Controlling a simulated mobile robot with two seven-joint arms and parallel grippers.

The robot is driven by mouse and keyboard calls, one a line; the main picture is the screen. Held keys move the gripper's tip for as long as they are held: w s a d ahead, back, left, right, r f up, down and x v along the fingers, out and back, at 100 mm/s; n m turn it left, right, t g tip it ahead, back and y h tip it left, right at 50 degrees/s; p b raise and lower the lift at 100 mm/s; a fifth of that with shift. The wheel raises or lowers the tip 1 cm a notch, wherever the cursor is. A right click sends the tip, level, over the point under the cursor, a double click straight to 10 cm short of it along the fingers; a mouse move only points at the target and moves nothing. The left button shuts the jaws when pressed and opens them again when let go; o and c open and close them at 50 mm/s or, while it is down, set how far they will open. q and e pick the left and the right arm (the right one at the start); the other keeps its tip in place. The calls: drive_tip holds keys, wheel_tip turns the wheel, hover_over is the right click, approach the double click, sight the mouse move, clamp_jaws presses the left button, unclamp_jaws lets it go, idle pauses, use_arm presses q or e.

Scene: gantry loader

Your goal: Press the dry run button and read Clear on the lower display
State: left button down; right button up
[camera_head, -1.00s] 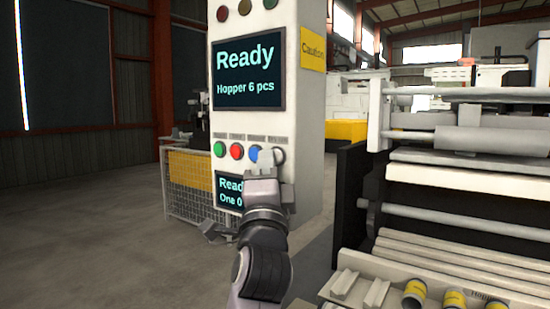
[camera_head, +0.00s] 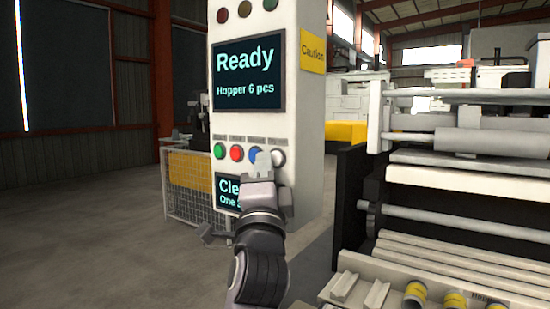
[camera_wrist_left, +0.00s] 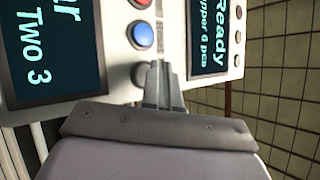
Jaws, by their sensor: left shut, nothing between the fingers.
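The lower display (camera_head: 224,190) shows "Cle" and "One"; my left arm hides the rest. In the left wrist view its visible part (camera_wrist_left: 55,65) ends in "ar" and "Two 3". My right gripper is out of view.
The upper display (camera_head: 248,75) reads "Ready" and "Hopper 6 pcs". A yellow "Caution" sign (camera_head: 312,52) is on the pillar's side. A machine with rollers (camera_head: 480,140) and yellow-labelled cylinders (camera_head: 454,300) stands at right. Open floor lies at left.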

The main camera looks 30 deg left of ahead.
use_arm(q)
drive_tip(key=shift+s, duration=0.2)
drive_tip(key=shift+s, duration=0.1)
drive_tip(key=s, duration=0.2)
drive_tip(key=s+p, duration=0.1)
drive_tip(key=s, duration=0.1)
drive_tip(key=shift+s+a, duration=0.2)
drive_tip(key=shift+s, duration=0.2)
idle(0.8)
